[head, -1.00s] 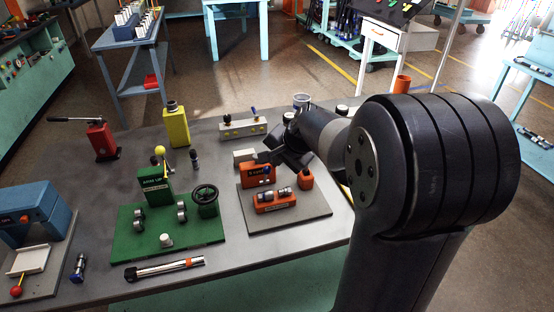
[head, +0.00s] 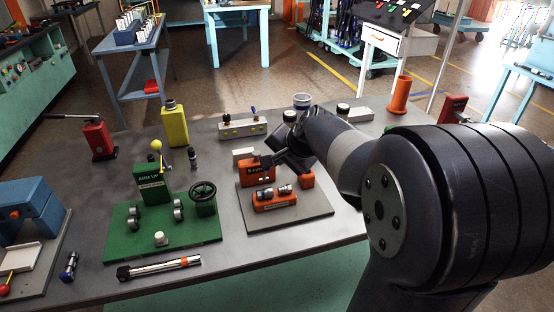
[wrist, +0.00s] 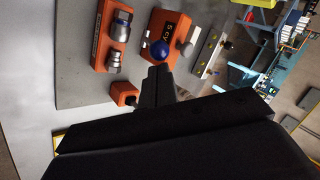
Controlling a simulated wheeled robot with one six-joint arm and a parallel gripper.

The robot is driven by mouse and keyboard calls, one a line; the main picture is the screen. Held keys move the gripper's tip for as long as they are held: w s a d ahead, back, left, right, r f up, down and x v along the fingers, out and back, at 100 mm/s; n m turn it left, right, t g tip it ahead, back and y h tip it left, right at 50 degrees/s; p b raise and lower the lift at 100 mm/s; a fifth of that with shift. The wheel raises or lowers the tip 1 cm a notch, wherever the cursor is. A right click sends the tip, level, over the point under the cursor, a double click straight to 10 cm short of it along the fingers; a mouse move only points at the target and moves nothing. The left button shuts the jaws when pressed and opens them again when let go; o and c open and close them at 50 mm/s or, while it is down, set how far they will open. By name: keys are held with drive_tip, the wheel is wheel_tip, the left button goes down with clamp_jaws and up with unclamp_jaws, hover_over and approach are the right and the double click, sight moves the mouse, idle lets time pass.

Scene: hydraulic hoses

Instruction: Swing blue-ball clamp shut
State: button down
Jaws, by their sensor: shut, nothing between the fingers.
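In the wrist view a blue ball (wrist: 161,50) sits at an orange block (wrist: 166,22) with dark lettering. The fingertips of my gripper (wrist: 160,73) are just below the ball in that picture; I cannot tell whether they touch it. The gripper is shut and empty. In the head view my gripper (head: 272,158) is beside the upper right of the same orange block (head: 257,173), on a grey plate (head: 296,222). The ball is not clear there, and the dark gripper covers part of the block.
An orange holder with metal fittings (head: 274,199) stands in front of the block, and a small orange block (head: 307,180) to its right. A green fixture with a handwheel (head: 203,194) is left. Behind is a grey bar with knobs (head: 243,126). A torque wrench (head: 158,267) lies near the front edge.

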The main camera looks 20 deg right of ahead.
drive_tip(key=shift+s+f+b, duration=0.15)
drive_tip(key=shift+f+b, duration=0.1)
drive_tip(key=shift+b, duration=0.25)
drive_tip(key=s+f+t+b, duration=0.2)
drive_tip(key=b, duration=0.9)
drive_tip(key=s+f+t+b, duration=0.2)
drive_tip(key=f+t+b, duration=0.1)
drive_tip(key=b, duration=0.8)
drive_tip(key=s+f+n+t+b, duration=0.1)
drive_tip(key=s+f+t+b, duration=0.1)
drive_tip(key=b, duration=0.9)
drive_tip(key=shift+f+t+y, duration=0.15)
drive_tip(key=shift+t+y, duration=0.15)
drive_tip(key=shift+r, duration=0.25)
drive_tip(key=shift+w, duration=0.1)
